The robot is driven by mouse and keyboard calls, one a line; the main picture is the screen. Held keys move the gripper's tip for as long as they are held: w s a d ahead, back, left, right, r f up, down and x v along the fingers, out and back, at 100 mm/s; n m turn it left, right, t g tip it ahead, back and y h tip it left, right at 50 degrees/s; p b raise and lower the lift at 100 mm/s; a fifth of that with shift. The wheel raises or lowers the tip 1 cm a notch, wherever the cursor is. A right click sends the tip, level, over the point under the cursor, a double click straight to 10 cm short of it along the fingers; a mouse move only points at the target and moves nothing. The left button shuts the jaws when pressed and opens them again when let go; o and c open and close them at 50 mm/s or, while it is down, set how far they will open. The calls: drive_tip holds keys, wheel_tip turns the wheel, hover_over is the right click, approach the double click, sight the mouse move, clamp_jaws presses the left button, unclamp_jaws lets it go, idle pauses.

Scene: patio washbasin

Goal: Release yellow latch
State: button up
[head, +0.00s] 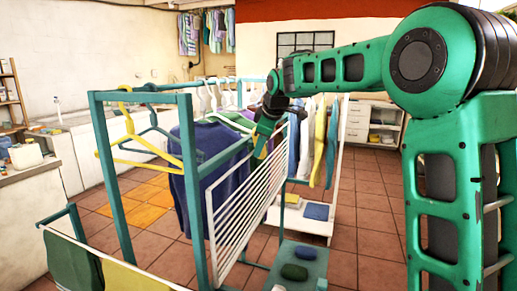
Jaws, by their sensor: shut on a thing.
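My gripper (262,140) reaches down to the upper edge of a white slatted panel (237,213). A small yellow piece, which looks like the yellow latch (259,152), shows at my fingertips, by the panel's top rail. My gripper is shut on it. My wrist covers part of it, so I cannot tell how far it is turned. The panel stands tilted beside a teal frame (107,160).
A yellow hanger (130,140) and a dark blue shirt (215,150) hang on the teal frame. A white shelf (300,222) holds folded cloths. Dark lumps (294,272) lie on a low teal shelf. Tiled floor is clear at right.

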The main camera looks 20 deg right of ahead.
drive_tip(key=n+t+h, duration=0.1)
drive_tip(key=t, duration=0.2)
drive_tip(key=t+h, duration=0.2)
drive_tip(key=shift+d+n+t, duration=0.15)
drive_tip(key=shift+n+t, duration=0.25)
drive_tip(key=n+t+h, duration=0.1)
drive_tip(key=t, duration=0.1)
drive_tip(key=shift+w+t, duration=0.1)
drive_tip(key=shift+t, duration=0.3)
drive_tip(key=shift+n+t+h, duration=0.3)
drive_tip(key=shift+t+h, duration=0.3)
drive_tip(key=shift+t, duration=0.3)
drive_tip(key=shift+r, duration=0.1)
drive_tip(key=o, duration=1)
drive_tip(key=shift+o, duration=0.2)
drive_tip(key=shift+t, duration=0.3)
